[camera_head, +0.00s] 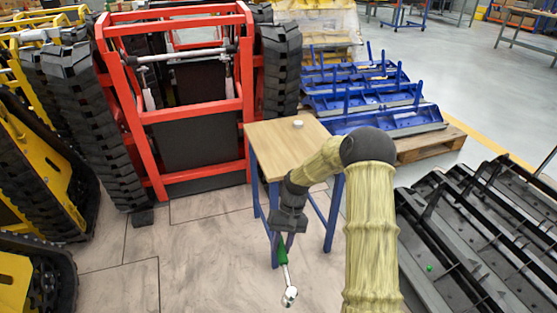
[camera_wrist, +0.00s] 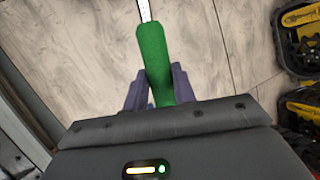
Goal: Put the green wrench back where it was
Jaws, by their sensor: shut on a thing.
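The green wrench (camera_head: 283,256) hangs from my gripper (camera_head: 285,240), in front of the small wooden-topped table with blue legs (camera_head: 272,150). Its green handle is between the fingers and its silver head points down toward the floor. In the wrist view the green handle of the wrench (camera_wrist: 154,60) rises between the purple-grey fingers of my gripper (camera_wrist: 153,90), with the metal shaft running out of the top of the picture. My gripper is shut on the handle. The place the wrench came from cannot be told from these frames.
A small white round object (camera_head: 298,124) lies on the tabletop. A red-framed tracked carrier (camera_head: 140,115) stands behind, yellow ones at the left. Blue metal parts (camera_head: 400,122) lie on a pallet, and dark metal racks (camera_head: 450,240) lie at the right. Floor left of my gripper is clear.

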